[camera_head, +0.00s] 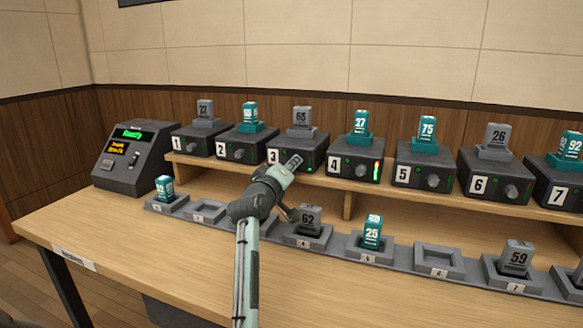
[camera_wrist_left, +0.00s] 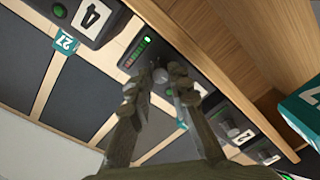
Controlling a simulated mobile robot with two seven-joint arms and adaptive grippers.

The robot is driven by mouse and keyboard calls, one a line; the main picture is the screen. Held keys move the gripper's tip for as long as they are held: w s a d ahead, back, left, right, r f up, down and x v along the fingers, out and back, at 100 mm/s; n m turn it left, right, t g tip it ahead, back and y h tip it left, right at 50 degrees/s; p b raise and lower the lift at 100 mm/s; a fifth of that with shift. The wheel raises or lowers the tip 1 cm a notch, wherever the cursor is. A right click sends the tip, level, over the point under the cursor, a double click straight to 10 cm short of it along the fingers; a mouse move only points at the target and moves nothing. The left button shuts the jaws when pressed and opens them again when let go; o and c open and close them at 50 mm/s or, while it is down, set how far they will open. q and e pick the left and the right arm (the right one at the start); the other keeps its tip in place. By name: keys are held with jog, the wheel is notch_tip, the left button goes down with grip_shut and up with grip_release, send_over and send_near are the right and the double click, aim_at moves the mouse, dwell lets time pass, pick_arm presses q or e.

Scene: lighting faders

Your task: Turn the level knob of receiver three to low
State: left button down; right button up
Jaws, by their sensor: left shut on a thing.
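Receiver three (camera_head: 314,142) is a dark box on the wooden shelf, with a "3" label and a grey block marked 63 on top. My left gripper (camera_head: 294,161) reaches its front and covers the knob in the head view. In the left wrist view the two fingers (camera_wrist_left: 160,82) are shut around the grey level knob (camera_wrist_left: 160,75). A lit level bar (camera_wrist_left: 136,52) with green and some red shows beside the knob there. In the head view only a small green light shows on receiver three's front. My right gripper is not in view.
Receiver two (camera_head: 240,143) and receiver four (camera_head: 354,160) flank it closely. Below, a row of grey trays (camera_head: 437,258) holds several numbered blocks, including grey 62 (camera_head: 309,221), under my arm's right side. A console with a lit screen (camera_head: 133,150) stands at the left.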

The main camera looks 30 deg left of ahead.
pick_arm(q)
jog(key=shift+n+h, duration=0.3)
jog(key=shift+n, duration=3.1)
jog(key=c, duration=1.4)
grip_release()
